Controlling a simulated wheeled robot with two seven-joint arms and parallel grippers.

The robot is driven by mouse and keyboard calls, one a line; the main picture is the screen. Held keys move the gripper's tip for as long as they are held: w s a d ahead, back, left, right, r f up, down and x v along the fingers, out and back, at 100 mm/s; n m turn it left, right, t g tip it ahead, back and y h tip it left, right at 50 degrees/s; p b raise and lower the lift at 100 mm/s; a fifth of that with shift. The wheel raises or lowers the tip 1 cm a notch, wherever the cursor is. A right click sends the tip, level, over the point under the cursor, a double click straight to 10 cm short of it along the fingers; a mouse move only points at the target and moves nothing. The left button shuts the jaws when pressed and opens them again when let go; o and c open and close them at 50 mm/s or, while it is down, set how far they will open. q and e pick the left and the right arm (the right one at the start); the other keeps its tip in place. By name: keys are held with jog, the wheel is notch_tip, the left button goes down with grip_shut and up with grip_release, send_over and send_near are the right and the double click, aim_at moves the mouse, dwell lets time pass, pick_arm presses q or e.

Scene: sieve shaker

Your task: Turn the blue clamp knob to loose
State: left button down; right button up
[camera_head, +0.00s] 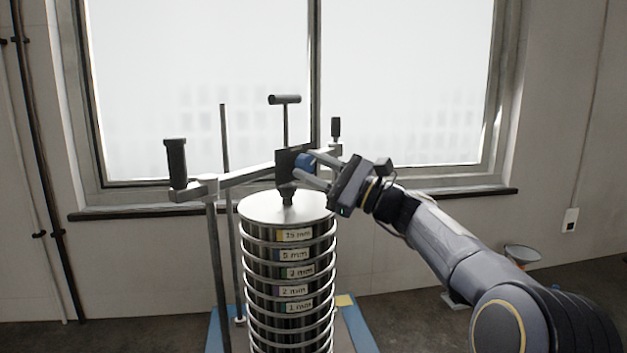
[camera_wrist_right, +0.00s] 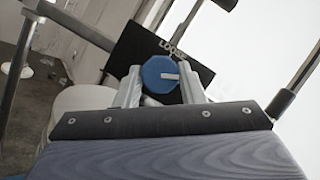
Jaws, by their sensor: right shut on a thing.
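The blue clamp knob (camera_head: 305,162) sits on the side of the dark clamp block at the middle of the crossbar. In the right wrist view the knob (camera_wrist_right: 161,74) shows a white pointer mark on its face, directed to the right. The black plate (camera_wrist_right: 150,45) behind it bears the word "LOOSE" above the knob. My right gripper (camera_head: 318,170) reaches in from the right and is shut on the knob, with one finger on each side (camera_wrist_right: 161,88). My left gripper is not in view.
A stack of labelled round sieves (camera_head: 288,285) stands below the crossbar (camera_head: 245,176). A black T-handle (camera_head: 285,100) rises above the clamp block. Upright posts with black handles (camera_head: 176,163) stand at both ends. A window is behind, with open floor at right.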

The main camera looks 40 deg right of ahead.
jog(key=n+g+y+b, duration=0.1)
jog(key=n, duration=0.2)
jog(key=shift+d+n, duration=0.1)
jog(key=shift+n, duration=0.3)
jog(key=n+g, duration=0.1)
jog(key=n, duration=0.1)
jog(key=n+g, duration=0.1)
jog(key=n, duration=0.1)
jog(key=shift+r+y, duration=0.15)
jog(key=shift+y, duration=0.15)
jog(key=n+g, duration=0.1)
jog(key=n, duration=0.2)
jog(key=n+g, duration=0.1)
jog(key=n, duration=0.2)
jog(key=shift+d+r+h+p, duration=0.1)
jog(key=shift+r+h+p, duration=0.05)
jog(key=shift+h+p, duration=0.25)
jog(key=shift+n, duration=0.3)
jog(key=o, duration=1)
jog(key=b+v, duration=0.1)
jog(key=v, duration=0.6)
jog(key=shift+s+d+r, duration=0.1)
jog(key=shift+s+d, duration=0.15)
jog(key=shift+s, duration=0.05)
